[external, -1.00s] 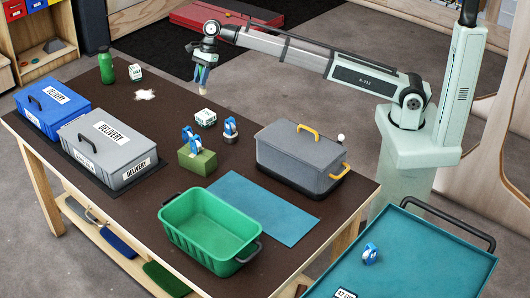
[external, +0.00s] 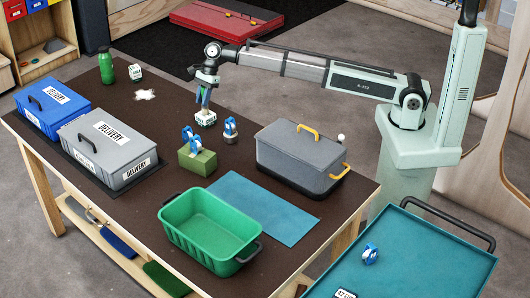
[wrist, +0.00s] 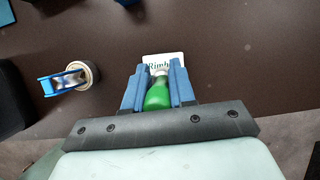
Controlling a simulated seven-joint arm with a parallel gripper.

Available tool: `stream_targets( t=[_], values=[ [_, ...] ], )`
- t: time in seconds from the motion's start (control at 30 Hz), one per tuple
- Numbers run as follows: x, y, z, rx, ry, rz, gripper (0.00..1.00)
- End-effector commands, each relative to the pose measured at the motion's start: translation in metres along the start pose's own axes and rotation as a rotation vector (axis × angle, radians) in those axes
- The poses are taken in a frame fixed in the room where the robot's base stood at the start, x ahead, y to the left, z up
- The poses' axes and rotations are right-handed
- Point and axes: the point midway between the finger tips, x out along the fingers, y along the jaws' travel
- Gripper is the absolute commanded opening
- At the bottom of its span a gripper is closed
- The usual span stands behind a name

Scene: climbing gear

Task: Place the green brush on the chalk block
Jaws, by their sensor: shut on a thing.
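My gripper (external: 204,104) is shut on the green brush (wrist: 158,96), whose green handle shows between the blue fingers in the wrist view. The brush points down, with a pale end toward a white block. That white chalk block (external: 205,119) with dark lettering stands on the dark table, directly under my gripper. Its top also shows just past the fingertips in the wrist view (wrist: 163,58). I cannot tell whether the brush touches the block. The fingers hide part of the brush.
A grey case (external: 300,160) is at right.

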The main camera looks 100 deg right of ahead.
Motion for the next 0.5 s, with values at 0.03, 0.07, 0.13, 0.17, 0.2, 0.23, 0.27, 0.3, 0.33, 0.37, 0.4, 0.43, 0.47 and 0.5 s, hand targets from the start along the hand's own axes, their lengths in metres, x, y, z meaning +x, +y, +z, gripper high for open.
stream_targets(
  t=[0.03,0.07,0.13,0.17,0.2,0.23,0.27,0.3,0.33,0.37,0.4,0.43,0.47,0.5],
  values=[
    [-0.0002,-0.0001,0.0001,0.000,0.000,0.000,0.00],
    [-0.0002,0.0000,0.0001,0.000,0.000,0.000,0.00],
    [0.0003,0.0000,-0.0001,0.000,0.000,0.000,0.00],
    [0.0009,0.0000,-0.0004,0.000,0.000,0.000,0.00],
    [0.0018,0.0000,-0.0008,0.000,0.000,0.000,0.00],
    [0.0025,0.0000,-0.0011,0.000,0.000,0.000,0.00],
    [0.0021,-0.0001,-0.0008,0.000,0.000,0.000,0.28],
    [0.0020,0.0000,-0.0008,0.000,0.000,0.000,0.31],
    [0.0020,0.0000,-0.0008,0.000,0.000,0.000,0.34],
    [0.0019,0.0000,-0.0008,0.000,0.000,0.000,0.37],
    [0.0019,0.0000,-0.0008,0.000,0.000,0.000,0.41],
    [0.0019,0.0000,-0.0008,0.000,0.000,0.000,0.44],
    [0.0019,0.0000,-0.0008,0.000,0.000,0.000,0.47],
    [0.0019,0.0000,-0.0008,0.000,0.000,0.000,0.50]
  ],
)
